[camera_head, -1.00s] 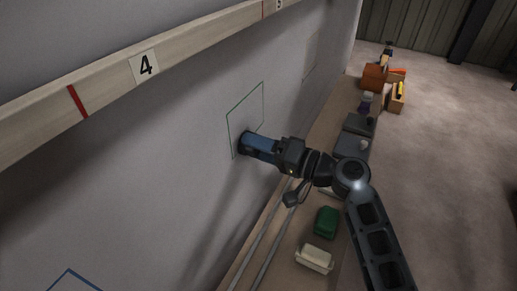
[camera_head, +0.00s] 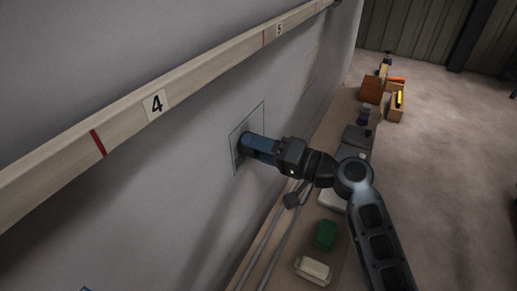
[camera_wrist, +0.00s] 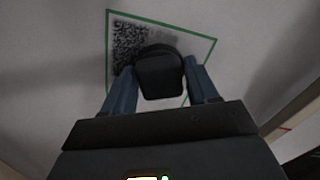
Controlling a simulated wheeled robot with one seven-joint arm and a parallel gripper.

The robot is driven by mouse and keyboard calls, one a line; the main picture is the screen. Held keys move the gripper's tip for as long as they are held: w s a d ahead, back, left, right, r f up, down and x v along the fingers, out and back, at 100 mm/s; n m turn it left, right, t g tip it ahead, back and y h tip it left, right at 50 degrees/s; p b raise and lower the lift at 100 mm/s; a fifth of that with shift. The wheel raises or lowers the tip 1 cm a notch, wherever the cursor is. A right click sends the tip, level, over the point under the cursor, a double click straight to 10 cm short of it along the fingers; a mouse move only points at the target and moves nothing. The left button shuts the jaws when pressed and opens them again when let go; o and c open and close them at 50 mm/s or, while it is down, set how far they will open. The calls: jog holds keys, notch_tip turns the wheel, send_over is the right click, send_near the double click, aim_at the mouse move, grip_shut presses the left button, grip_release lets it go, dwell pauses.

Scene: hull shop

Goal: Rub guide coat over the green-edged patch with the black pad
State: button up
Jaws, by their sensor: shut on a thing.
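The green-edged patch (camera_head: 256,122) is a thin outlined quadrilateral on the pale grey hull wall. It also shows in the wrist view (camera_wrist: 190,45), where dark speckled coat covers its upper left corner and a fainter grey smear extends right of that. My gripper (camera_wrist: 160,84) has blue fingers shut on the black pad (camera_wrist: 160,72). The pad lies over the lower middle of the patch in the wrist view. In the head view my gripper (camera_head: 249,146) reaches the patch's left part; the pad is mostly hidden there, and its exact contact with the wall cannot be told.
A wooden rail (camera_head: 200,78) with number labels runs along the wall above the patch. A bench (camera_head: 331,136) below holds a green block (camera_head: 325,235), a cream block (camera_head: 313,270), a grey box (camera_head: 357,138) and orange boxes (camera_head: 372,89). Open floor lies right.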

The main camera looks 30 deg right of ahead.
jog(key=shift+w+r+p, duration=0.1)
jog(key=shift+r+p, duration=1.8)
jog(key=shift+r, duration=1.15)
jog(key=shift+f+b, duration=6.4)
jog(key=shift+f, duration=0.35)
jog(key=o, duration=0.4)
jog(key=shift+r, duration=0.1)
jog(key=c, duration=0.4)
jog(key=shift+s+d, duration=0.1)
jog(key=shift+s, duration=0.15)
jog(key=shift+s+d, duration=0.3)
jog(key=shift+s, duration=0.1)
